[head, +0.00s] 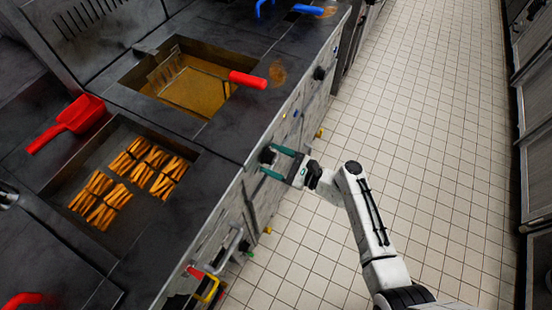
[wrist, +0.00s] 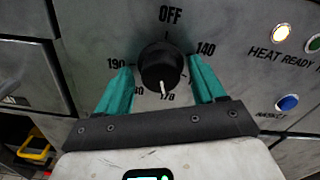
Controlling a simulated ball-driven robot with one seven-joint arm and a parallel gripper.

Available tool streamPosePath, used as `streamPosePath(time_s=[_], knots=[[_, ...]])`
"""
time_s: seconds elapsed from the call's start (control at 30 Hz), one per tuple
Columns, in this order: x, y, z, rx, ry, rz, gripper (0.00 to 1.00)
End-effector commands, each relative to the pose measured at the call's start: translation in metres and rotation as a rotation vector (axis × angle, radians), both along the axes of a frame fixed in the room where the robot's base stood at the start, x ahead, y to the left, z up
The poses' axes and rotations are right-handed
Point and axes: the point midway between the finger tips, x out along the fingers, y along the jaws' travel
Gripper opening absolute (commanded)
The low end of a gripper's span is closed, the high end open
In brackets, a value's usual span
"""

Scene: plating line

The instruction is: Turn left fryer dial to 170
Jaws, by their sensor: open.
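The black fryer dial (wrist: 160,68) is in the middle of the wrist view, on a grey panel. OFF is printed above it, 140 at right and 190 at left. Its white pointer mark (wrist: 163,88) points down, roughly at the partly covered 170 label (wrist: 167,97). My gripper (wrist: 161,70) is open with one teal finger on each side of the dial; I cannot tell whether they touch it. In the head view the dial (head: 266,155) sits on the front panel between the fingertips of my gripper (head: 271,160).
A basket with a red handle (head: 247,80) rests in the oil vat (head: 190,45). Fries (head: 150,165) lie in a sunken tray, with a red scoop (head: 75,115) beside it. Another dial (head: 319,73) is farther along the panel. The tiled floor (head: 420,110) is clear.

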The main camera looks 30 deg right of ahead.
Motion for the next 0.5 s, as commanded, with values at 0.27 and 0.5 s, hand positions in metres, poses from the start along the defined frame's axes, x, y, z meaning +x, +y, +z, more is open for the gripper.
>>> streamPosePath(time_s=[0.27,0.5], knots=[[-0.012,-0.01,-0.001,0.0,0.002,-0.005,0.69],[-0.049,-0.036,-0.002,-0.001,0.003,-0.005,0.69]])
